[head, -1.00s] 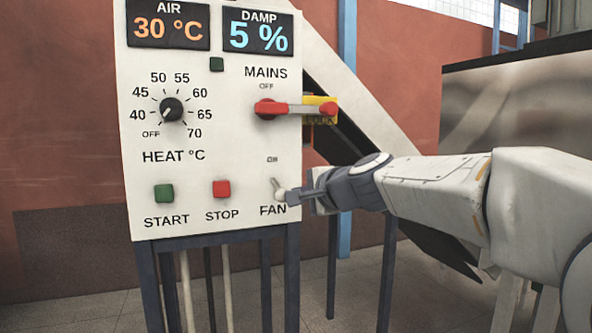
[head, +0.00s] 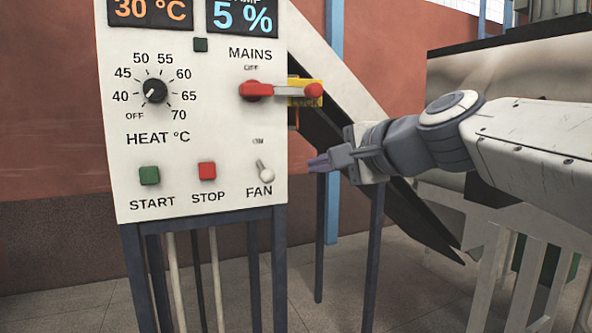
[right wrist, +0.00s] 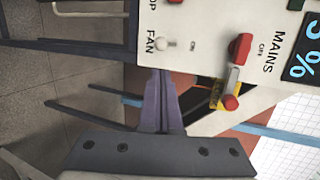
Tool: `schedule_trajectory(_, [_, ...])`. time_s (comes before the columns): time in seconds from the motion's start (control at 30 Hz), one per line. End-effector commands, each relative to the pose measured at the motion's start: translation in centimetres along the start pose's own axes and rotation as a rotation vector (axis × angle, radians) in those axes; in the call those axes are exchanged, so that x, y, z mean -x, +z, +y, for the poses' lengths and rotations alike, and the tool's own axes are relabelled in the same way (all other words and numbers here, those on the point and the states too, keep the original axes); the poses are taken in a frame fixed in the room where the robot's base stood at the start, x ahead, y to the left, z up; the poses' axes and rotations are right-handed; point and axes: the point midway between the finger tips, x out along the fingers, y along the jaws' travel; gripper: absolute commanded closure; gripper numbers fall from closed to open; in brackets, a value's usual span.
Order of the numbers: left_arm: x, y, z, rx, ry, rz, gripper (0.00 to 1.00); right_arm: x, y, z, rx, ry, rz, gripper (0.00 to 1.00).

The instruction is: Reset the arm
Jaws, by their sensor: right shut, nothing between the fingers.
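My right gripper (head: 318,163) is shut and empty, to the right of the control panel and clear of it. It also shows in the right wrist view (right wrist: 158,78), fingers together. The white control panel (head: 225,130) fills the left of the head view. Its FAN toggle (head: 265,171) stands free of my gripper, its lever tip leaning up and to the left. The red MAINS handle (head: 257,91) lies level above it, near a yellow lock plate (head: 303,86). My left gripper is not in view.
The panel carries a HEAT knob (head: 155,90), a green START button (head: 149,176) and a red STOP button (head: 207,171). Dark posts hold it up. A slanted dark chute (head: 420,225) lies behind my right arm. Open floor shows below the panel.

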Motion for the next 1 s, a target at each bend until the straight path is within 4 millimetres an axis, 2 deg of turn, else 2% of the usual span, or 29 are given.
schedule_trajectory(0.23, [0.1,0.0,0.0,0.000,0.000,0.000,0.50,-0.3,0.4,0.5,0.012,0.014,-0.009,1.00])
schedule_trajectory(0.27, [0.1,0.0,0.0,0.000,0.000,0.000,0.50,-0.5,0.7,1.0,0.023,0.027,-0.017,1.00])
schedule_trajectory(0.37, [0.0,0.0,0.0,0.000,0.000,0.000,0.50,-1.5,2.6,4.3,0.104,0.112,-0.068,1.00])
schedule_trajectory(0.47, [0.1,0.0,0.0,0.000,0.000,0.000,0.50,-2.5,5.6,10.0,0.255,0.249,-0.161,1.00])
schedule_trajectory(0.53, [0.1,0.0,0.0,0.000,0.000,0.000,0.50,-2.6,8.1,14.9,0.394,0.359,-0.253,1.00])
schedule_trajectory(0.7, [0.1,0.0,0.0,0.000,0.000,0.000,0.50,-0.2,12.7,26.3,0.755,0.591,-0.502,1.00])
schedule_trajectory(0.8, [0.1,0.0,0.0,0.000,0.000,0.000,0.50,2.1,14.0,31.6,0.951,0.691,-0.646,1.00])
schedule_trajectory(1.0, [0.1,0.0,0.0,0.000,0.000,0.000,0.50,7.2,14.5,39.8,1.303,0.836,-0.921,1.00])
